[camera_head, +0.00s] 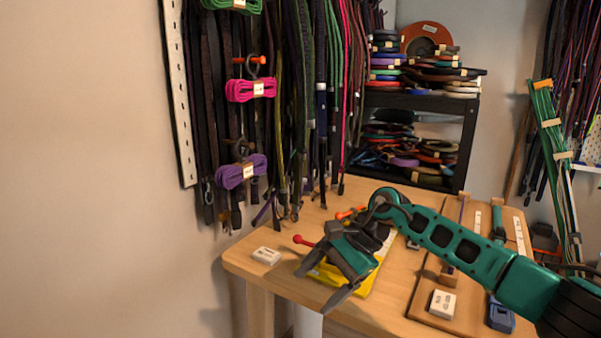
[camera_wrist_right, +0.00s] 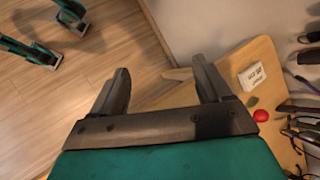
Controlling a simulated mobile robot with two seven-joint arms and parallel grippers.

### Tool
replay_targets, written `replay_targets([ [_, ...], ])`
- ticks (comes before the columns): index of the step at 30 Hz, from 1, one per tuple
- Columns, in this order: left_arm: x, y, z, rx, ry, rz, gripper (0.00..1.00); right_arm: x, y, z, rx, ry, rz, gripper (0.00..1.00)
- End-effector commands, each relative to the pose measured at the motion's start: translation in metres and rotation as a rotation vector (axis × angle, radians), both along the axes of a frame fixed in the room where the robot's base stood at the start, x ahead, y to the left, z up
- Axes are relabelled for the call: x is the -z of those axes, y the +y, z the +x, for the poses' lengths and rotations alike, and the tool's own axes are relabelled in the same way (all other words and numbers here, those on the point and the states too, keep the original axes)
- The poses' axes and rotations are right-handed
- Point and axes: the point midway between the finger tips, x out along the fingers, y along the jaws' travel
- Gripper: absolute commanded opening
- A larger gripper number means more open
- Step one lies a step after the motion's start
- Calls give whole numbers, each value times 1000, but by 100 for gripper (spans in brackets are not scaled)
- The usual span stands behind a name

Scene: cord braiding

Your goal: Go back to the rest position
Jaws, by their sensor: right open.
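My right gripper (camera_head: 322,284) is open above the front left part of the wooden table (camera_head: 250,268). Its arm comes in from the right of the head view. Nothing shows between its fingers. In the right wrist view the two dark fingers (camera_wrist_right: 160,82) are spread apart over the table's edge, with floor beyond. A yellow packet (camera_head: 360,279) lies below and behind the gripper, partly hidden by it. My left gripper does not show in the head view. Teal parts with metal ends show at the upper left of the wrist view; I cannot tell what they are.
A small white labelled block (camera_head: 266,256) lies on the table's left, near a red-knobbed tool (camera_head: 303,240). A wooden board (camera_head: 418,304) with another white block (camera_head: 443,303) and a blue clamp (camera_head: 500,316) is at right. Hanging cords (camera_head: 300,110) and a black shelf (camera_head: 468,135) stand behind.

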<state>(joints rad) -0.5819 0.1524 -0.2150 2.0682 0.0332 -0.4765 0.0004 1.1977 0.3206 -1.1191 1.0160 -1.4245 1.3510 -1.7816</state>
Motion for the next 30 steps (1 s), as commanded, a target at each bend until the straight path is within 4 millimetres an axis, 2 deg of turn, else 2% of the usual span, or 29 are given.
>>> replay_targets([
  [1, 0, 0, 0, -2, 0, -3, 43, 11, 27, -18, 55, 85, 119, 77],
  [3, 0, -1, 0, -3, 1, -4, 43, 14, 59, -36, 153, 213, 282, 77],
  [6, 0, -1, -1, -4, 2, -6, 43, 8, 92, -58, 307, 429, 503, 77],
  [9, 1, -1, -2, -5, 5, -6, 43, -1, 109, -72, 470, 682, 706, 77],
  [11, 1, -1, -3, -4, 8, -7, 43, -7, 113, -77, 572, 846, 820, 77],
  [14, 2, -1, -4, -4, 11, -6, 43, -13, 107, -79, 742, 1140, 996, 77],
  [18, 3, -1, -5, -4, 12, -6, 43, -5, 80, -78, 978, 1582, 1214, 77],
  [20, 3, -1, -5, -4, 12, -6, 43, 4, 63, -78, 1075, 1778, 1300, 77],
  [25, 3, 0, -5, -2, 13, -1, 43, 49, 6, -91, 1330, 2353, 1523, 77],
  [26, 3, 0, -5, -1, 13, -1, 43, 59, -4, -95, -1307, -2343, -1487, 77],
  [30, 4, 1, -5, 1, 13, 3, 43, 107, -49, -128, -1057, -2018, -1196, 77],
])
